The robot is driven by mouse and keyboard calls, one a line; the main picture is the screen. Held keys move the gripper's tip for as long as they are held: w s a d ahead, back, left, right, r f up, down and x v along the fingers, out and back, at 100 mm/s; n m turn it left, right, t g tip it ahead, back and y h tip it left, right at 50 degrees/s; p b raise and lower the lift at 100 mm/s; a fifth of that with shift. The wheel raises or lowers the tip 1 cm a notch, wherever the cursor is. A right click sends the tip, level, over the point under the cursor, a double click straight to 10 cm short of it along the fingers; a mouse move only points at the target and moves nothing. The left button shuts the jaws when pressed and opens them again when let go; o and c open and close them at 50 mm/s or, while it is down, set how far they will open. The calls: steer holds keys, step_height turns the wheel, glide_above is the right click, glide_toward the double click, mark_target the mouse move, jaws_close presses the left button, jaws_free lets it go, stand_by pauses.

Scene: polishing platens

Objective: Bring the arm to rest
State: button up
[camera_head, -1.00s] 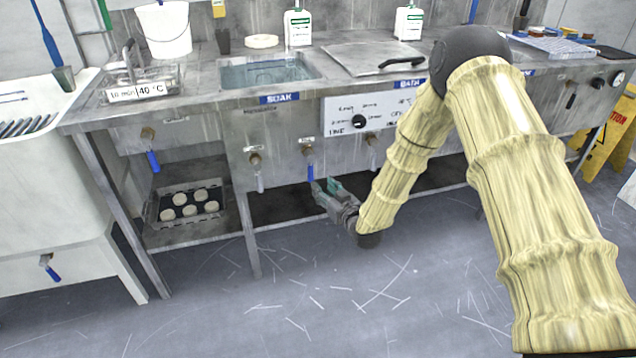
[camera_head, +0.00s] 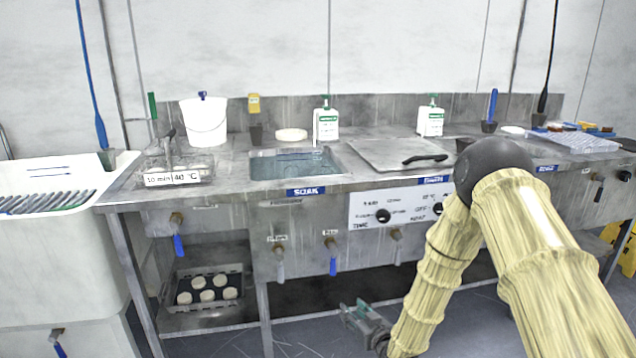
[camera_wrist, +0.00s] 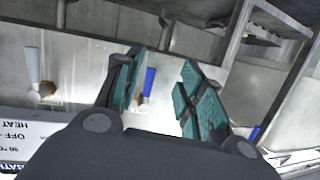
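My gripper (camera_head: 362,318) hangs low in front of the steel bench (camera_head: 280,200), below the row of drain valves, with my arm bent above it. In the wrist view my gripper (camera_wrist: 163,90) has its two teal-padded fingers spread apart, with nothing between them. A blue valve lever (camera_wrist: 149,82) shows in the gap, behind the fingers. In the head view the blue lever (camera_head: 333,264) is up and left of the gripper, apart from it.
The bench holds a soak basin (camera_head: 290,162), a lidded bath (camera_head: 395,154), bottles and a white bucket (camera_head: 204,122). A white sink (camera_head: 55,230) stands at left. A tray of pale discs (camera_head: 207,290) sits on the lower shelf. Floor below is clear.

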steer(key=s+d+f+m+g+h, duration=0.1)
steer(key=s+d+f+g+h, duration=0.2)
steer(key=s+f, duration=0.75)
steer(key=s+d+f+m+g, duration=0.15)
steer(key=s+f+g, duration=0.4)
steer(key=s, duration=0.85)
steer(key=s+d+f+m+g+h, duration=0.1)
steer(key=s+d+g, duration=0.2)
steer(key=s, duration=1)
steer(key=s+d+f+m+g+h, duration=0.1)
steer(key=s+d+f+g, duration=0.15)
steer(key=s, duration=1.05)
step_height(320, 180, up, 24)
steer(key=p, duration=2.4)
steer(key=shift+w+d, duration=0.15)
steer(key=shift+d, duration=0.2)
